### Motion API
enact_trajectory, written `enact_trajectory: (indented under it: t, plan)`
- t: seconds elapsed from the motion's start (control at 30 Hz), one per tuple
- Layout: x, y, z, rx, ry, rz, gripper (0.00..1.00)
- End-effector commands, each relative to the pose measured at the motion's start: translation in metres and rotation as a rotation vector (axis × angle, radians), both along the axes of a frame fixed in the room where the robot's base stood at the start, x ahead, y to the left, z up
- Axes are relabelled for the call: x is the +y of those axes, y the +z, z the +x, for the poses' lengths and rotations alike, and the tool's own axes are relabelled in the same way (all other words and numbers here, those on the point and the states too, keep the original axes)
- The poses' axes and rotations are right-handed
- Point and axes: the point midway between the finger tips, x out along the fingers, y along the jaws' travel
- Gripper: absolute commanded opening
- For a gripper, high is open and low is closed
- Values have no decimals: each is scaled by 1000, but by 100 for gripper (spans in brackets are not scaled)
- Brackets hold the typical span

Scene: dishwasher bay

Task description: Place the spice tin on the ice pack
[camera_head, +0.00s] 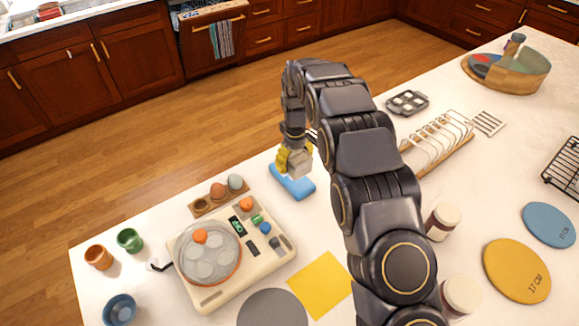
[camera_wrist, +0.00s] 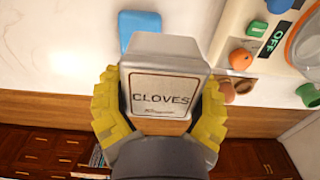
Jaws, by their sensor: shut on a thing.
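The spice tin (camera_wrist: 160,80) is a pale grey tin with a label reading CLOVES. In the wrist view it sits between the yellow fingers of my gripper (camera_wrist: 160,112), which is shut on it. In the head view my gripper (camera_head: 290,163) holds the tin (camera_head: 299,164) above or close to the far end of the ice pack. The ice pack (camera_head: 293,184) is a flat blue slab lying on the white counter, partly hidden by the tin and gripper. It also shows in the wrist view (camera_wrist: 140,24), partly behind the tin. I cannot tell whether the tin touches it.
An egg cooker (camera_head: 222,262) and a wooden egg holder (camera_head: 219,198) stand left of the ice pack. A yellow square (camera_head: 321,284) lies nearer. The counter around the ice pack is clear.

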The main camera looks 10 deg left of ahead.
Motion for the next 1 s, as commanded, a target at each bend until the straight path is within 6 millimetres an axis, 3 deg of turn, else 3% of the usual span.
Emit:
enact_trajectory:
  t: [0.5,1.0]
  plan:
    - [18,-49,53,-4,-1,1,28]
    - [23,-65,67,-3,-1,1,28]
